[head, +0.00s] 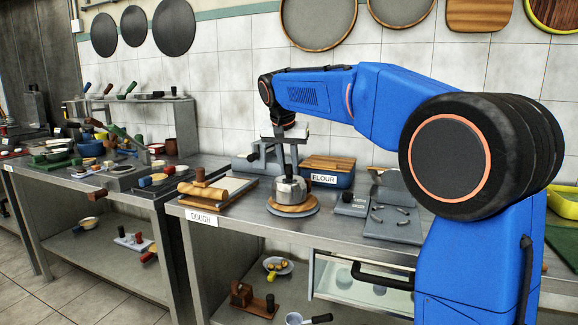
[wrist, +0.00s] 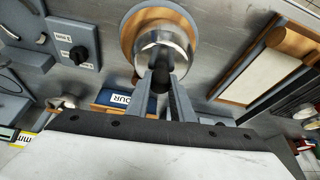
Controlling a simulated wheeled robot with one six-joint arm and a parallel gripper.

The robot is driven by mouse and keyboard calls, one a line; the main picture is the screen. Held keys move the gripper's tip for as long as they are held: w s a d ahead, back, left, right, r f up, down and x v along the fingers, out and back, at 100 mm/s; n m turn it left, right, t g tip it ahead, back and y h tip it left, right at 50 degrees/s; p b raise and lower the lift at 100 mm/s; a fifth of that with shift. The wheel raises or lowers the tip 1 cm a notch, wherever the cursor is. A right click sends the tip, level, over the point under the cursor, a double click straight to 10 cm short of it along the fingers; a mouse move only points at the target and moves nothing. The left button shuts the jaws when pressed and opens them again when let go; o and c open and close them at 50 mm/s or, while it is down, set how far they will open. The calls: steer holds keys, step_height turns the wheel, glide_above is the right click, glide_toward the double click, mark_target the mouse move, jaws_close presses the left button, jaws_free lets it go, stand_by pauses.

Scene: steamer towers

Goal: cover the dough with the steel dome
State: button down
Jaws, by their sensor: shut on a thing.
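The steel dome (head: 290,189) is upright, low over a round wooden board (head: 308,210) on the steel counter. It also shows in the wrist view (wrist: 165,42), over the round board (wrist: 131,38). I cannot tell whether its rim touches the board. My gripper (head: 287,175) is above the dome, pointing down, and shut on its dark knob. Its fingers also show in the wrist view (wrist: 161,85). No dough is visible; whatever is under the dome is hidden.
A board with a rolling pin (head: 203,191) lies left, by the DOUGH label (head: 201,217). A blue FLOUR bin (head: 327,176) stands behind right. A grey device (head: 262,158) stands behind the dome.

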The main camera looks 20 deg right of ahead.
steer(key=shift+f, duration=0.2)
steer(key=c, duration=1.5)
jaws_free()
steer(key=shift+o, duration=0.2)
steer(key=v, duration=1.7)
steer(key=shift+r, duration=0.15)
